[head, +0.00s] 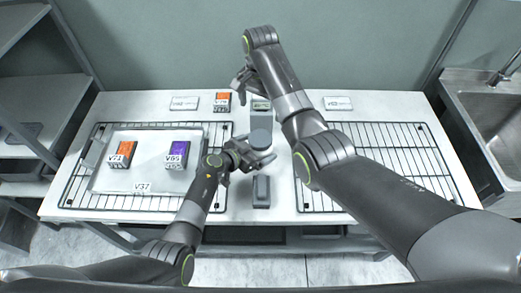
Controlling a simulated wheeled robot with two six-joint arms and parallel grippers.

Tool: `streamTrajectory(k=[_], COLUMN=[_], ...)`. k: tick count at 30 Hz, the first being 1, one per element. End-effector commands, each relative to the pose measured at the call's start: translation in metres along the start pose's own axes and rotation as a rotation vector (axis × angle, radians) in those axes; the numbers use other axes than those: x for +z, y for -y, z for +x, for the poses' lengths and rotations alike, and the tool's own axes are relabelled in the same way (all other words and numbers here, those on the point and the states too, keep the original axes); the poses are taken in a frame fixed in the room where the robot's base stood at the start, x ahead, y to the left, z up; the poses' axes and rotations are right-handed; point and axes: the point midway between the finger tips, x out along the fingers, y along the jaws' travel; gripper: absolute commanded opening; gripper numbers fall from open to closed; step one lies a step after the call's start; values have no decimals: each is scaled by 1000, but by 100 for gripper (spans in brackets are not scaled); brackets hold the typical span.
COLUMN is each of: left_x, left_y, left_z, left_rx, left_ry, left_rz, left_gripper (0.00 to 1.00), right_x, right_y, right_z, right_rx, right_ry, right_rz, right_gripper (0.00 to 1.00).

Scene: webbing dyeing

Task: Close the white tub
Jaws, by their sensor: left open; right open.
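I cannot make out a clearly white tub in the head view. My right gripper (240,86) is open and empty above the back of the table, behind and left of the round container. A dark grey block (261,191) stands in front of my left gripper.
A tray (140,186) on the left rack holds an orange box (121,155) and a purple box (177,155). Another orange box (222,102) and a small pale-green item (261,104) stand at the back. The right rack (400,150) is bare. A sink (490,115) is at right.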

Motion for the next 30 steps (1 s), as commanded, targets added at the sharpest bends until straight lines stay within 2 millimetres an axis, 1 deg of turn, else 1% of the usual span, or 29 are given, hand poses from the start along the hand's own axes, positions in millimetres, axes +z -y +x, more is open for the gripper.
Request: streamTrajectory(k=[1,7,12,21,27,30], left_x=[-3,-2,-1,0,1,0], left_y=[0,0,0,0,0,0], left_z=[-10,-45,-75,-126,-149,-155], left_rx=[-3,-2,-3,-3,-2,-1], left_ry=[1,2,2,2,1,1], left_rz=[0,1,2,2,1,1], left_gripper=[100,100,100,100,100,100], right_x=[0,0,0,0,0,0], right_y=[0,0,0,0,0,0], right_z=[-8,-20,-25,-28,-27,-27], right_rx=[0,0,0,0,0,0], right_ry=[0,0,0,0,0,0], right_rz=[0,0,0,0,0,0], right_gripper=[94,94,94,94,94,94])
